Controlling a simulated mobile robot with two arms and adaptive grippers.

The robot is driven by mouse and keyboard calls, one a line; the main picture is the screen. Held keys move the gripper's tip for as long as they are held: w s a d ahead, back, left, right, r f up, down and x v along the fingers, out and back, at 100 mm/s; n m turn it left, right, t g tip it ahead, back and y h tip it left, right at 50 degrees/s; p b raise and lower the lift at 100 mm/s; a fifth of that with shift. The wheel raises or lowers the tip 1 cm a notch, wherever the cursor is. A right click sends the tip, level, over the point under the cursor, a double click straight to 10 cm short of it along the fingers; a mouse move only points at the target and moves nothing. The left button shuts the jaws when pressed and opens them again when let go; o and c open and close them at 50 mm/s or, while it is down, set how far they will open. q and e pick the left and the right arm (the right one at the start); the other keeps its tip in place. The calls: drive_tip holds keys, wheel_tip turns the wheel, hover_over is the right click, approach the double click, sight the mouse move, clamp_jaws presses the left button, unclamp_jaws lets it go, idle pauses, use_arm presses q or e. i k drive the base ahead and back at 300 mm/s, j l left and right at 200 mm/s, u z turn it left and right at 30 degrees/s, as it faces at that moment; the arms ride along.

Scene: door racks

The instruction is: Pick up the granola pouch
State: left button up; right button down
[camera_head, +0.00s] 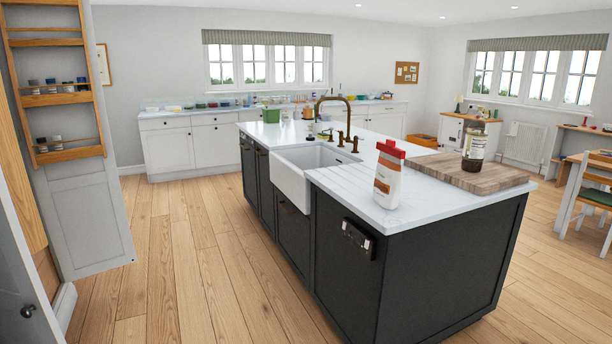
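I cannot make out a granola pouch for certain in the head view. A white container with a red cap and a brown-red label (388,176) stands upright on the near end of the island worktop. It looks more like a bottle than a pouch. Neither of my grippers is in view.
The dark island with a white worktop (345,189) fills the centre, with a sink (303,168) and brass tap (338,110). A jar (473,147) stands on a wooden board (443,170). An open door at left has racks (62,99) of small jars. The left floor is clear.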

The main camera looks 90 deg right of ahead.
sight(388, 182)
drive_tip(key=z, duration=3.3)
drive_tip(key=i+l, duration=0.15)
drive_tip(key=l, duration=0.15)
drive_tip(key=i+l+u, duration=0.15)
drive_tip(key=i+l, duration=0.15)
drive_tip(key=l, duration=0.25)
